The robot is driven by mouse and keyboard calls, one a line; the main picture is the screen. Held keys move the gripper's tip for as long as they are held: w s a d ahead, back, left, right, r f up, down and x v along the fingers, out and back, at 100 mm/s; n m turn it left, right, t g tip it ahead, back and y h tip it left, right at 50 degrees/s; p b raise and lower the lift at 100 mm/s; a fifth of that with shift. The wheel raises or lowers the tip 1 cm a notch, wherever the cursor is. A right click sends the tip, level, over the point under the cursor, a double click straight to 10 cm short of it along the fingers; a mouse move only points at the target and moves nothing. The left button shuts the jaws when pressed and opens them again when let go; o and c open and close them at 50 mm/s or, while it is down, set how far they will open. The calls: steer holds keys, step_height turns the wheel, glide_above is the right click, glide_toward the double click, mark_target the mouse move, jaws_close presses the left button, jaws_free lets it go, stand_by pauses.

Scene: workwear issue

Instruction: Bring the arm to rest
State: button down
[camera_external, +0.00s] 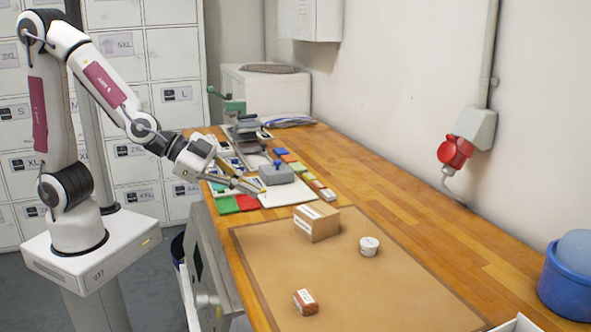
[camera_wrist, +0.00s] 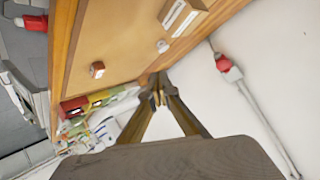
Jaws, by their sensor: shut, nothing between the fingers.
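My gripper (camera_external: 262,190) is shut and empty, its fingers meeting at the tips. In the wrist view the closed fingertips (camera_wrist: 158,88) show in the middle. My arm is bent and reaches right and down from its base. I cannot tell the exact height of the tips over the bench.
A brown mat (camera_external: 270,270) on the wooden bench (camera_external: 390,195) bears a cardboard box (camera_external: 318,224), a white tub (camera_external: 369,246) and a small orange-brown box (camera_external: 305,302). A blue bucket (camera_external: 565,290) stands right. A red socket (camera_external: 454,152) is on the wall. The mat's middle is mostly free.

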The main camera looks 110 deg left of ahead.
steer(key=s+d+r+m+g+h, duration=0.1)
steer(key=s+d+r+h, duration=0.1)
steer(key=s+d, duration=0.35)
steer(key=s+d+r+g+h, duration=0.1)
steer(key=s+d+h, duration=0.2)
steer(key=s+d, duration=0.3)
steer(key=s+d+n+g, duration=0.1)
steer(key=s+d+g, duration=0.1)
steer(key=s, duration=1.3)
steer(key=shift+d+f+g, duration=0.15)
steer(key=shift+d+g, duration=0.2)
steer(key=shift+g, duration=0.25)
